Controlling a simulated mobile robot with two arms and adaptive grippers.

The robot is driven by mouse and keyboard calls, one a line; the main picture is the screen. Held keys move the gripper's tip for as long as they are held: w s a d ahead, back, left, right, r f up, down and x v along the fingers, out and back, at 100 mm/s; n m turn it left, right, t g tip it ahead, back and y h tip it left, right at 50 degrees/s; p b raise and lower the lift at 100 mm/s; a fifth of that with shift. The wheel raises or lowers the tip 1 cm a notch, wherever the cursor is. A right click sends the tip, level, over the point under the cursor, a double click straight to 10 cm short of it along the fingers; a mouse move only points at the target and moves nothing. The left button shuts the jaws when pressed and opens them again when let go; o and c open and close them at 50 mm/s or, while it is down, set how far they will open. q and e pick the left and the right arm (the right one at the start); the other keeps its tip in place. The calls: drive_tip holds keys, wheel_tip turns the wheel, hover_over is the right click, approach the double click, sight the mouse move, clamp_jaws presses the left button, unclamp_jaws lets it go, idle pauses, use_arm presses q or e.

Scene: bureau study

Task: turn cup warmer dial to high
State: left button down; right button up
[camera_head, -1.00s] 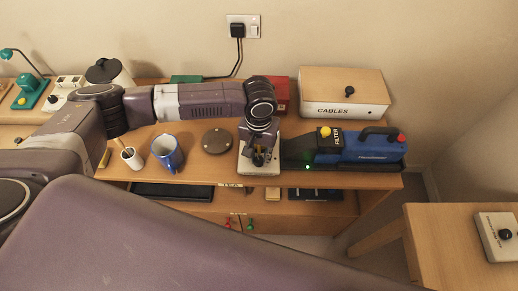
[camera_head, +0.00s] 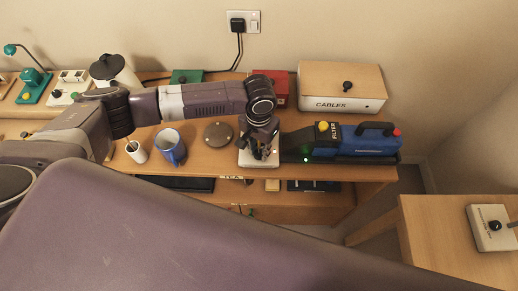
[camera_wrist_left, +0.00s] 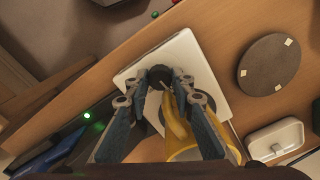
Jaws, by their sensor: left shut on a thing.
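The cup warmer control appears to be the white box (camera_head: 243,158) on the desk, partly hidden under my left gripper (camera_head: 262,153). In the left wrist view the white box (camera_wrist_left: 205,70) carries a round black dial (camera_wrist_left: 158,76). The fingertips of my left gripper (camera_wrist_left: 161,80) are closed on the dial from both sides. The dial's marks and setting cannot be read. A dark round plate (camera_head: 217,134) lies left of the box. It also shows in the left wrist view (camera_wrist_left: 270,64). My right gripper is not in view.
A blue mug (camera_head: 171,148) and a white cup (camera_head: 136,152) stand to the left. A blue device (camera_head: 365,138) on a black base is close on the right. A white CABLES box (camera_head: 340,84) and a red box (camera_head: 277,88) stand behind.

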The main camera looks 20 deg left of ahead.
sight(259, 153)
use_arm(q)
drive_tip(key=c, duration=1.7)
unclamp_jaws()
drive_tip(key=shift+o, duration=0.2)
wheel_tip(259, 153, up, 12)
